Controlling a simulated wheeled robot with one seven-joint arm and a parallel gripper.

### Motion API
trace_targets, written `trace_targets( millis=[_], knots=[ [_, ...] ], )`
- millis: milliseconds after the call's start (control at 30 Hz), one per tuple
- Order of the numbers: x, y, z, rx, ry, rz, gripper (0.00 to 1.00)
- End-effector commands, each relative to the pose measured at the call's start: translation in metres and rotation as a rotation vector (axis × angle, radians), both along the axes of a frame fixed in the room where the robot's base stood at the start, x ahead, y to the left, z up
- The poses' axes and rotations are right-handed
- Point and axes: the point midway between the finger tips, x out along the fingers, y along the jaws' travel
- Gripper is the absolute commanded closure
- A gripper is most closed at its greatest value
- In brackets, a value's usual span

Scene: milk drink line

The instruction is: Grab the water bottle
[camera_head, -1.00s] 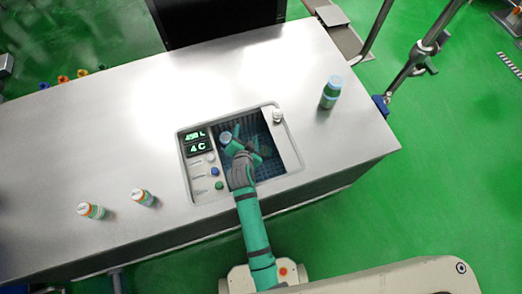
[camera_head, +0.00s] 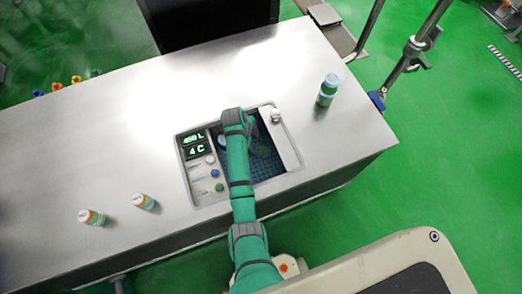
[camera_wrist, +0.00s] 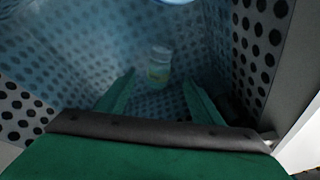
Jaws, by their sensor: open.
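In the wrist view, a small clear bottle with a pale cap and a yellowish-green label (camera_wrist: 159,66) stands inside a perforated, bluish basin. My gripper (camera_wrist: 157,84) is open, with its two green fingers apart on either side of the line toward this bottle. The bottle lies beyond the fingertips, with nothing between the fingers. In the head view, my arm reaches over the sunken basin (camera_head: 268,165) and hides much of it, and my fingers cannot be made out. A green bottle with a light blue cap (camera_head: 327,90) stands on the counter to the right.
Two white, orange and green bottles stand at the counter's left front, one here (camera_head: 91,216) and one here (camera_head: 144,201). A panel with a lit display (camera_head: 196,145) and buttons borders the basin. A pale blue round object (camera_wrist: 176,1) shows at the wrist view's top edge.

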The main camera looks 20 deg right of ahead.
Motion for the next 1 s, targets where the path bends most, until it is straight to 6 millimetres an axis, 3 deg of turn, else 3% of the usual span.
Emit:
trace_targets(
  millis=[333, 633, 933, 967, 1000],
  knots=[
    [-0.001, -0.009, -0.028, 0.0, -0.001, 0.0, 0.39],
    [-0.002, -0.02, -0.065, 0.0, -0.001, 0.002, 0.39],
    [-0.002, -0.021, -0.07, -0.001, -0.002, 0.003, 0.39],
    [-0.002, -0.021, -0.07, -0.001, -0.002, 0.003, 0.42],
    [-0.002, -0.021, -0.07, -0.001, -0.002, 0.003, 0.51]
  ],
)
